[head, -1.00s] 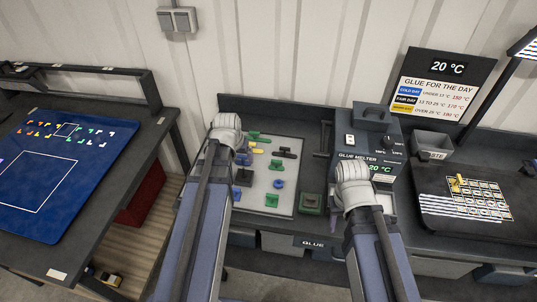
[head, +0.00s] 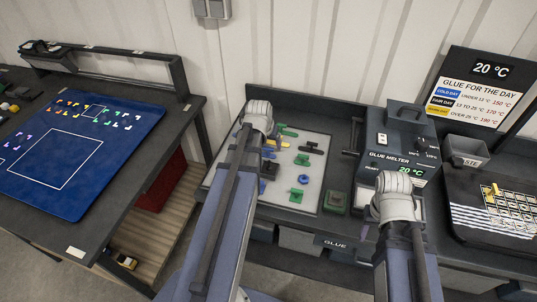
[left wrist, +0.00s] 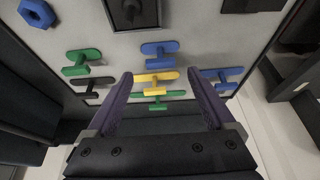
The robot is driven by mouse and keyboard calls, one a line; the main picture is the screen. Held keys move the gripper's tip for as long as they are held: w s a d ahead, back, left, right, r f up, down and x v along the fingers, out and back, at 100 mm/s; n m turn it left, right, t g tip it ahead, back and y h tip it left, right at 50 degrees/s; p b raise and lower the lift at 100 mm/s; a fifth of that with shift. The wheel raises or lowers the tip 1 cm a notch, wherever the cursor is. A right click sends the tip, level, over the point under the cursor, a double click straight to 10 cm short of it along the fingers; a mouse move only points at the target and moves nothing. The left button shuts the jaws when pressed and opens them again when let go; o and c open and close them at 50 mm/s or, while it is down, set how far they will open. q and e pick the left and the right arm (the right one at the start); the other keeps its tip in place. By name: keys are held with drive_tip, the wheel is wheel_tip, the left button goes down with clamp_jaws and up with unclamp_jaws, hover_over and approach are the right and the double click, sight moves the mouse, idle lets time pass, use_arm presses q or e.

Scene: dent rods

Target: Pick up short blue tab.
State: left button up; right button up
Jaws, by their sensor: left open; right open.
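In the left wrist view, a blue tab (left wrist: 160,48) lies flat beyond a yellow tab (left wrist: 155,80). Another blue tab (left wrist: 220,75) lies to the right. I cannot tell surely which blue tab is the short one. My left gripper (left wrist: 160,74) is open and empty; its purple fingers stand either side of the yellow tab in the picture, with a green tab (left wrist: 158,97) nearer. In the head view, my left wrist hides part of the pale board (head: 321,195). My right gripper (head: 392,208) is beside the glue melter, its fingers mostly hidden.
A second green tab (left wrist: 82,62), a dark tab (left wrist: 92,84) and a blue ring (left wrist: 37,13) lie nearby. The glue melter (head: 400,160) stands right of the board. A green block (head: 336,201) sits at the board's right edge. A blue mat (head: 80,155) covers the left table.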

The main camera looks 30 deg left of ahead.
sight(268, 148)
use_arm(q)
drive_tip(key=shift+s+b+x, duration=0.2)
drive_tip(key=shift+b+x, duration=2.25)
drive_tip(key=shift+x, duration=0.25)
clamp_jaws()
drive_tip(key=shift+r, duration=0.15)
wheel_tip(268, 148, up, 10)
drive_tip(key=p, duration=1)
wheel_tip(268, 148, down, 2)
drive_tip(key=shift+b, duration=0.85)
drive_tip(key=shift+r, duration=0.1)
